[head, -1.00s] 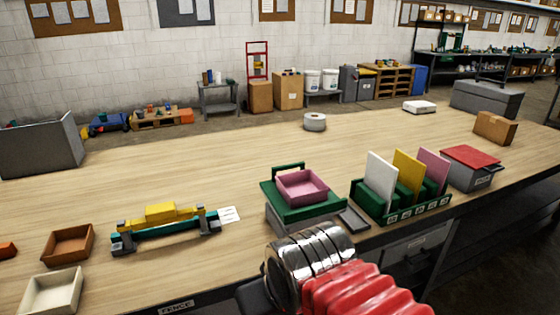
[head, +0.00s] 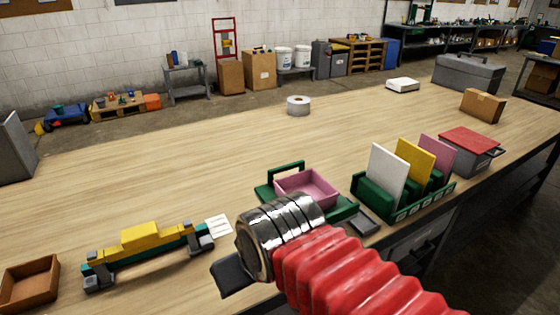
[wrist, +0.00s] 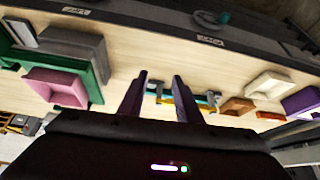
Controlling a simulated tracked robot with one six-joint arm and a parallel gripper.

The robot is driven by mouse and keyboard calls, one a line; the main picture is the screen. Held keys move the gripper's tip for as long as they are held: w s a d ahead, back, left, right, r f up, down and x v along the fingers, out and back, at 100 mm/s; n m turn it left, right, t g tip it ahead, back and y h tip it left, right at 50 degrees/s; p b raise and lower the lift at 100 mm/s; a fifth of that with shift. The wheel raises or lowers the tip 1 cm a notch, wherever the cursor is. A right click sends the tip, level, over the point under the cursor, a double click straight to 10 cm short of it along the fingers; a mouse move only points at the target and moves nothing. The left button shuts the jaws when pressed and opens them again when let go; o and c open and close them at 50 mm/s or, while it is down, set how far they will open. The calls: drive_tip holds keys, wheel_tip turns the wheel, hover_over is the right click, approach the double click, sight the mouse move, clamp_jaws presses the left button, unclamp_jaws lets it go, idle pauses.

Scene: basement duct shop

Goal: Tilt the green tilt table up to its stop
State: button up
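The green tilt table (head: 263,193) stands near the front edge of the bench in the head view, partly hidden behind my arm. It has a raised green handle bar at its back, and its top looks about level. A pink tray (head: 309,187) sits on it. In the wrist view the green table (wrist: 101,60) is at left, with the pink tray (wrist: 57,87) and the grey base (wrist: 75,43). My gripper (wrist: 161,76) has its two dark fingers apart with nothing between them, to one side of the table. In the head view it is left of the table, in front of it.
A teal and yellow fixture (head: 140,240) lies left of my gripper, with a brown tray (head: 30,283) beyond it. A green rack (head: 405,205) with upright panels and a grey box with a red lid (head: 470,143) stand right of the table. The bench behind is mostly clear.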

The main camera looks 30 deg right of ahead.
sight(268, 172)
drive_tip(key=shift+w+d, duration=0.15)
drive_tip(key=shift+w, duration=0.3)
drive_tip(key=w+d+f+n+g+h, duration=0.1)
drive_tip(key=w+d+n+g+h, duration=0.75)
drive_tip(key=w+d, duration=0.8)
drive_tip(key=w+d+f+n+h, duration=0.1)
drive_tip(key=w+f+n+h, duration=0.1)
drive_tip(key=w, duration=0.3)
drive_tip(key=w+d+f+n+t+h, duration=0.1)
drive_tip(key=w+f+n+h, duration=0.1)
drive_tip(key=w, duration=0.4)
drive_tip(key=w+f+n+h, duration=0.2)
drive_tip(key=w+n+h, duration=0.2)
drive_tip(key=w+h, duration=0.1)
drive_tip(key=shift+w+d+f+n+t+h, duration=0.1)
drive_tip(key=shift+w+d+n+t+h, duration=0.15)
drive_tip(key=shift+w+d+n+t, duration=0.25)
drive_tip(key=shift+a, duration=0.1)
